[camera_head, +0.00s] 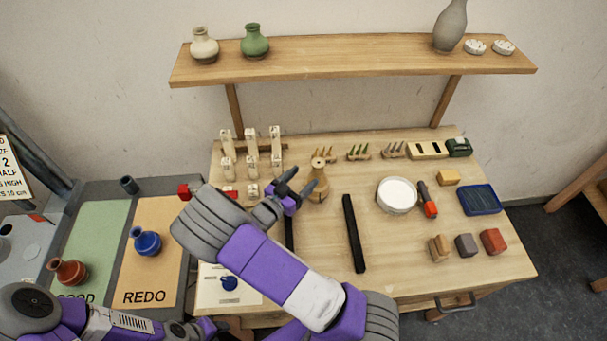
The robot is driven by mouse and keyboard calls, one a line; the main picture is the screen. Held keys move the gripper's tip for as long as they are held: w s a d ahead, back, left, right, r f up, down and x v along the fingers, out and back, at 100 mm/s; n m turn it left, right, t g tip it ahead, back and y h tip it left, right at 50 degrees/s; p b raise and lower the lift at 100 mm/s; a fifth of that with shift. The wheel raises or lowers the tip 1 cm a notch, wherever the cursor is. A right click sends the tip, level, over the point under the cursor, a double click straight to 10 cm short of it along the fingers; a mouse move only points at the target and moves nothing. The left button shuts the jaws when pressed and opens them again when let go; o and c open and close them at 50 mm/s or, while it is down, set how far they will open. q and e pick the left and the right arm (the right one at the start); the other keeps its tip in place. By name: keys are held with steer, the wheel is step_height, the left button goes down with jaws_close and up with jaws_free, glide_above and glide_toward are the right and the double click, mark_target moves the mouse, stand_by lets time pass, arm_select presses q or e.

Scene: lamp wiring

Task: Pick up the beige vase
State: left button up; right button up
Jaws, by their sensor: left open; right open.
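A beige vase (318,186) with a narrow neck stands upright on the wooden workbench, just right of my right gripper. A paler cream vase (204,47) stands on the wall shelf at the left. My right gripper (301,182) is open, its fingers close to the left side of the beige vase; whether they touch it I cannot tell. My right forearm hides part of the bench in front. My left gripper (212,327) is low at the bottom edge, partly cut off and partly hidden, away from the vases.
The shelf (350,61) also holds a green vase (255,42) and a tall grey vase (450,26). Black bars (354,233), a white bowl (397,195) and blocks (466,244) lie on the bench. A blue vase (147,241) sits on the REDO mat (158,278), a red-brown one (68,271) on the green mat.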

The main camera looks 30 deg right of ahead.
mark_target(314, 171)
steer(key=shift+s+d+r, duration=0.15)
steer(key=shift+d+r, duration=0.15)
steer(key=x, duration=0.3)
steer(key=f+x, duration=0.1)
steer(key=x, duration=0.3)
steer(key=shift+f, duration=0.25)
jaws_close()
